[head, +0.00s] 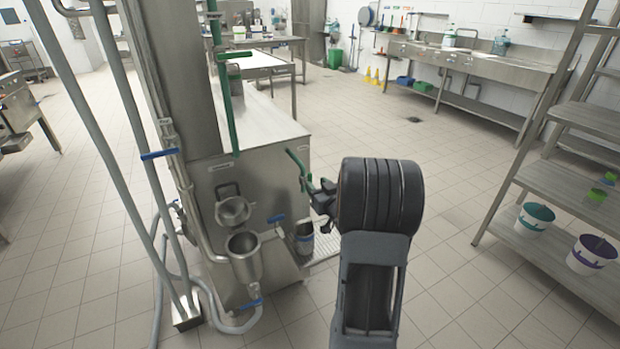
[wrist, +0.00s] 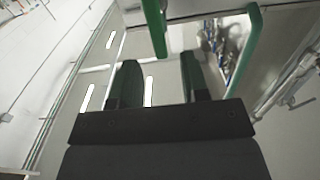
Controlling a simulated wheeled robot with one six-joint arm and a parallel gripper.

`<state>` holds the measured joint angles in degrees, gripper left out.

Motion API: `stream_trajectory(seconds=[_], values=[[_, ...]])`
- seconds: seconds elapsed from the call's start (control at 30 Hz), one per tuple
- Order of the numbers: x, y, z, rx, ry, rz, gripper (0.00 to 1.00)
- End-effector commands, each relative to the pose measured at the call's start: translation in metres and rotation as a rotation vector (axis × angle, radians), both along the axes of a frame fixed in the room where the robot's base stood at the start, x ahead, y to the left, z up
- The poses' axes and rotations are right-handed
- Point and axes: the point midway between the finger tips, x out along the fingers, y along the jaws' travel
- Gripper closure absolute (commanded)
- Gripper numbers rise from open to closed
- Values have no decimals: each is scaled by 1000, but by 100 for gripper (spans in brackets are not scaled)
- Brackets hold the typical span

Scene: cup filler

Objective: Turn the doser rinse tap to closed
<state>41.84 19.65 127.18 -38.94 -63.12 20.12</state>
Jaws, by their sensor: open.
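Several taps with blue levers are on the steel filler machine. One blue lever (head: 160,154) is on the upright pipe at left, one (head: 276,218) is on the front of the cabinet, and one (head: 250,304) is low under the steel funnel cup. No label shows which is the doser rinse tap. My gripper (head: 319,191) is open, with nothing seen between its fingers. In the head view it is at the cabinet's right end, close to a green handle (head: 298,168) and above and right of the cabinet's blue lever. Its fingers (wrist: 161,78) also show in the wrist view.
Two green bars, one (wrist: 155,28) central and one (wrist: 247,48) at right, stand beyond my fingers. A steel bucket (head: 304,240) stands below my gripper. Hoses (head: 215,312) lie at lower left. A shelf rack (head: 560,190) is at right; open floor lies between.

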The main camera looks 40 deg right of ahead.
Motion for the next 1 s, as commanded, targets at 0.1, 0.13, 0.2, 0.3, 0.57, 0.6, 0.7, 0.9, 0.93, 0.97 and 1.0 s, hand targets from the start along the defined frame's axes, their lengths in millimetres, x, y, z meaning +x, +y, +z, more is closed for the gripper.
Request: stream_trajectory(seconds=[0.1,0.13,0.2,0.3,0.57,0.6,0.7,0.9,0.93,0.97,1.0], values=[[20,-2,0,0,1,2,58],[24,-3,0,0,1,2,58],[33,-4,0,0,2,0,58],[42,-6,0,0,1,1,58],[52,-7,0,0,1,-1,58],[53,-7,0,0,1,-1,58],[52,-7,0,0,1,-1,58],[52,-7,0,0,1,-1,68],[52,-7,0,0,1,-1,71],[52,-7,0,0,1,-1,74],[52,-7,0,0,1,-1,78]])
